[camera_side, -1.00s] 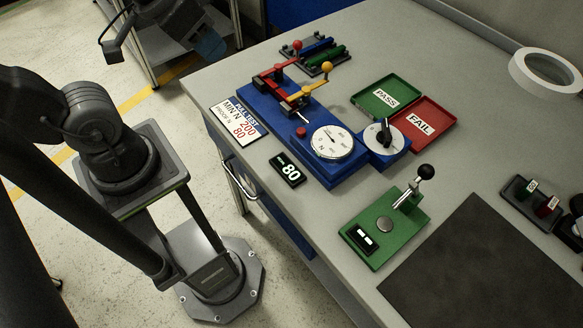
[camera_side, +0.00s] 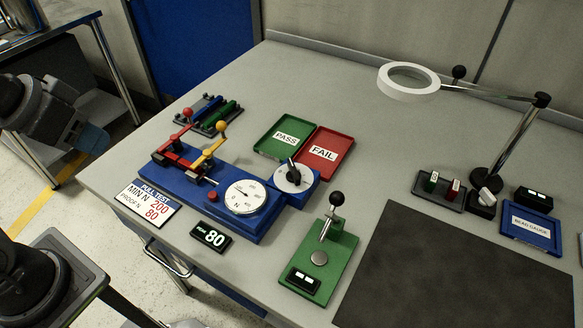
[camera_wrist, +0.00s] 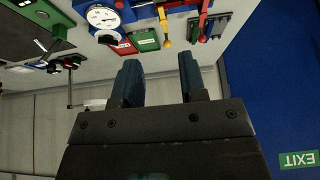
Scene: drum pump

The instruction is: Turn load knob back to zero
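The load knob (camera_side: 293,174) is a black pointer knob on a white dial, on a blue block at the right end of the blue pull tester (camera_side: 190,195). Its pointer leans up and slightly left; the scale marks are too small to read. The round white gauge (camera_side: 245,196) sits left of it and shows in the wrist view (camera_wrist: 103,16). A small black display (camera_side: 211,236) reads 80. My gripper (camera_side: 92,138) is at the far left, well away from the knob, beyond the table's left edge. In the wrist view its blue fingers (camera_wrist: 160,80) are apart with nothing between them.
Behind the knob lie the green PASS tray (camera_side: 285,138) and red FAIL tray (camera_side: 328,152). Red and yellow levers with ball tops (camera_side: 204,150) rise from the tester. A green fixture (camera_side: 320,262) with a black-ball lever stands in front. A magnifier lamp (camera_side: 410,82) is at the back right.

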